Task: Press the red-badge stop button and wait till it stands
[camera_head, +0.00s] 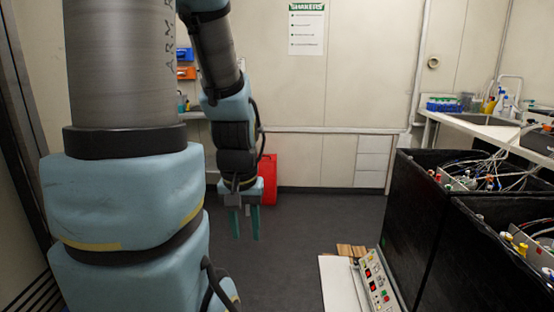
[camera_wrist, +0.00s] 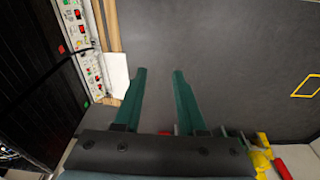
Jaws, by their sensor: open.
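A pale control panel (camera_head: 376,283) with red, green and other small buttons lies low at the front, left of the black cabinets. Its buttons are too small to tell which carries the red badge. In the wrist view two pale panel sections show at the left, one at the upper left (camera_wrist: 75,22) and one below it (camera_wrist: 95,72), with red and green buttons. My gripper (camera_head: 245,222) has teal fingers pointing down, left of the panel and apart from it. In the wrist view my gripper (camera_wrist: 159,71) is open and empty over dark floor.
Black open-topped cabinets (camera_head: 421,213) with tubes and cables stand at the right. A white board (camera_head: 338,284) and wooden strips (camera_head: 352,250) lie beside the panel. A red case (camera_head: 268,180) stands behind my gripper. A bench (camera_head: 470,120) is at the back right. The middle floor is clear.

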